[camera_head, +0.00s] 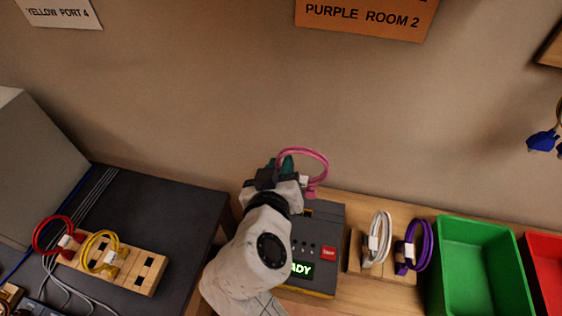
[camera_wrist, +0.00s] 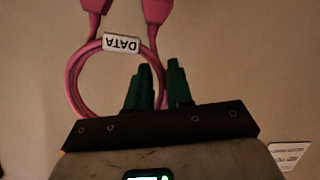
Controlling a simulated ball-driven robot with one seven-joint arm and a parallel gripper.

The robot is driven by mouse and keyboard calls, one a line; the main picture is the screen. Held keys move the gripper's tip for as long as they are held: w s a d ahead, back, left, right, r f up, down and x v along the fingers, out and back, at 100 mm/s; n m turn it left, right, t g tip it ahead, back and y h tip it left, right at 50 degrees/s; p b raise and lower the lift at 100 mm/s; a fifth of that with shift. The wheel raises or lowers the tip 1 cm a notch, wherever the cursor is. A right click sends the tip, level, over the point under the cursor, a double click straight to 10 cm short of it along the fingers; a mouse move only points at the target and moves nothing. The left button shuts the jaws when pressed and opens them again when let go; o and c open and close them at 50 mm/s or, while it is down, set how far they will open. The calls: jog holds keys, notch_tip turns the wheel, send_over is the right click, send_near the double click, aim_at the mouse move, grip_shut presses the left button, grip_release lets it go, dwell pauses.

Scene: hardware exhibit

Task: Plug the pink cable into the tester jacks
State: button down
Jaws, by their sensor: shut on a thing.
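The pink cable (camera_head: 312,153) is looped, with a white label and pink plugs. It hangs at my gripper (camera_head: 286,166), up near the wall and above the back of the tester. In the wrist view, the pink cable (camera_wrist: 75,72) shows its "DATA" label, and two pink plugs reach the top edge. My green fingers, at my gripper (camera_wrist: 160,78), are closed on the cable; the exact grip spot is partly hidden. The tester (camera_head: 328,215) is a dark box with small round jacks, a red button and a lit green display. My arm covers its left part.
A wooden rack right of the tester holds a white cable (camera_head: 378,240) and a purple cable (camera_head: 425,245). A green bin (camera_head: 440,262) and a red bin (camera_head: 540,275) stand farther right. At left, a wooden block (camera_head: 146,278) holds red and yellow cables on a dark table.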

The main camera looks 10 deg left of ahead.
jog(key=shift+f+b, duration=1.9)
jog(key=shift+f, duration=0.7)
jog(key=shift+s, duration=0.25)
jog(key=shift+f+b, duration=1)
jog(key=shift+b, duration=0.05)
dwell(1.5)
dwell(0.4)
jog(key=shift+c, duration=1.5)
grip_release()
jog(key=p+v, duration=0.2)
jog(key=v, duration=0.5)
jog(key=shift+s, duration=0.25)
